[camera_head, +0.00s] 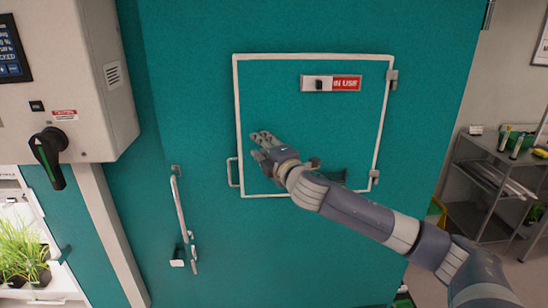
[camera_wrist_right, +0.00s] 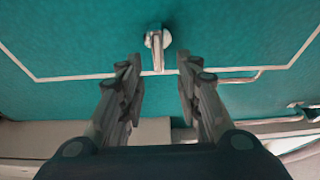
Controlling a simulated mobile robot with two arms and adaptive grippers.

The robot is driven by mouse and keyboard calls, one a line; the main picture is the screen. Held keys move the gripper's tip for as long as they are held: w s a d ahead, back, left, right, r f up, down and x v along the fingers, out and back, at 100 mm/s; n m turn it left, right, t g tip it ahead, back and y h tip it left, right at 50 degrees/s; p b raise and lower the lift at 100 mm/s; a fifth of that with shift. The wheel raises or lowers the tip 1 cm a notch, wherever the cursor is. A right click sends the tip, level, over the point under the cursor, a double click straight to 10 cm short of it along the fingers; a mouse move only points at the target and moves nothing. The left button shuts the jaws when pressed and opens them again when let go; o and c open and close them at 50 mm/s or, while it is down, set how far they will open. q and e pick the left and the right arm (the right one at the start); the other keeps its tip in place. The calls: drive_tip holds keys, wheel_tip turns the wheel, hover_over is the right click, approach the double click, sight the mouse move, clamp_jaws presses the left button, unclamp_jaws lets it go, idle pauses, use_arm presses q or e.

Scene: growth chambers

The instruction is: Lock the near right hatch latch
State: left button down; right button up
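The hatch (camera_head: 310,115) is a teal panel with a white border, set in a teal wall in the head view. Its silver latch (camera_wrist_right: 157,40) shows in the right wrist view as a round base with a short lever. The lever points down in that view, its tip close to the white border line. My right gripper (camera_head: 262,143) is in front of the left part of the hatch and hides the latch in the head view. In the right wrist view the gripper (camera_wrist_right: 158,76) is open, with the lever tip seen between its fingers; contact cannot be told. My left gripper is out of view.
A small handle (camera_head: 233,172) sits at the hatch's left edge, with hinges (camera_head: 392,76) on its right. A sliding red-and-white sign (camera_head: 331,83) is above. A long door handle (camera_head: 181,210) and a rotary switch (camera_head: 48,155) are left. A shelf (camera_head: 485,185) stands right.

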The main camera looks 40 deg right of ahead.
drive_tip(key=s+a, duration=0.1)
drive_tip(key=s, duration=0.7)
drive_tip(key=shift+s+a, duration=0.15)
drive_tip(key=shift+s, duration=0.1)
